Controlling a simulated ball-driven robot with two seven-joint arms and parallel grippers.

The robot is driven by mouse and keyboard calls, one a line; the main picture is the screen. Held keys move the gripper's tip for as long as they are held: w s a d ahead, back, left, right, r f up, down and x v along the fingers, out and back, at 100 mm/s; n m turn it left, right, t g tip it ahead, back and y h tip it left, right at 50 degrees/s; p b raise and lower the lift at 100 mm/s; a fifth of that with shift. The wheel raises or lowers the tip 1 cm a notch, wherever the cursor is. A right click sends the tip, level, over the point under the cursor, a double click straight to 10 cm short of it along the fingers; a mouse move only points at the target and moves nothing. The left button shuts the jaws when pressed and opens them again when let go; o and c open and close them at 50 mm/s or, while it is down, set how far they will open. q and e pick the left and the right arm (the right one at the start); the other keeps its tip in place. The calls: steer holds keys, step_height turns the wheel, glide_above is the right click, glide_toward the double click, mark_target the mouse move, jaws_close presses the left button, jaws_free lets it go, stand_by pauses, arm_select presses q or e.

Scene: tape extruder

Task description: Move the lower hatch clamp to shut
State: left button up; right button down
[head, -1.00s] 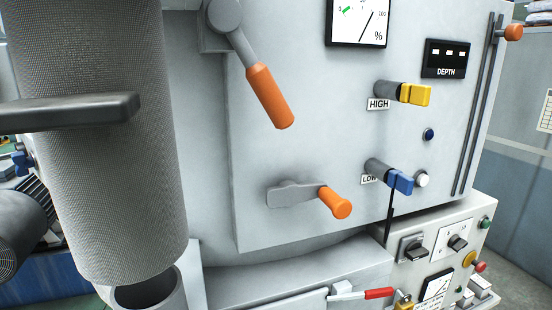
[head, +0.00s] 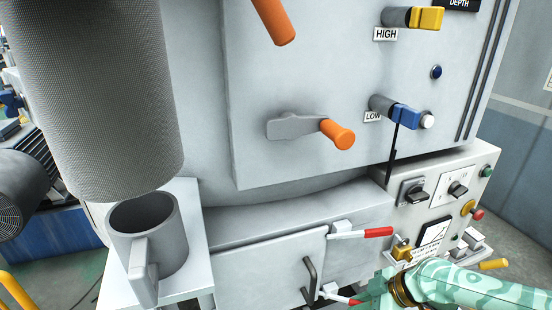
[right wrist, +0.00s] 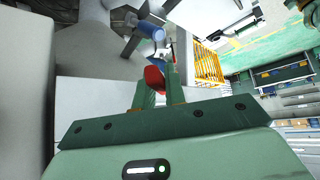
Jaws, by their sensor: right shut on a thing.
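The lower hatch clamp (head: 330,292) is at the bottom of the head view, on the right edge of the hatch (head: 262,272). It has a pale metal lever and a red grip, which points right and slightly down. My right gripper (head: 362,303) comes in from the lower right and is shut on the red grip. In the right wrist view the red grip (right wrist: 154,78) shows at the fingers (right wrist: 160,95) of that gripper. The fingers hide part of the clamp. My left gripper is not in view.
The upper hatch clamp (head: 362,233), also red-gripped, sits just above. A black hatch handle (head: 310,280) stands out to the left. A control box (head: 440,195) with knobs, buttons and a yellow padlock (head: 401,250) is close above my right arm. A grey mug-shaped container (head: 148,240) stands at left.

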steer(key=n+b, duration=0.1)
steer(key=w+n+g+b, duration=0.1)
steer(key=b, duration=0.1)
steer(key=shift+w+d+g+y, duration=0.2)
steer(key=shift+d+g+y, duration=0.05)
steer(key=shift+g+y, duration=0.05)
steer(key=shift+w+n+g+b, duration=0.45)
steer(key=shift+n+g+b, duration=0.15)
steer(key=shift+n+b, duration=0.5)
steer(key=c, duration=1.4)
jaws_free()
steer(key=shift+r, duration=0.1)
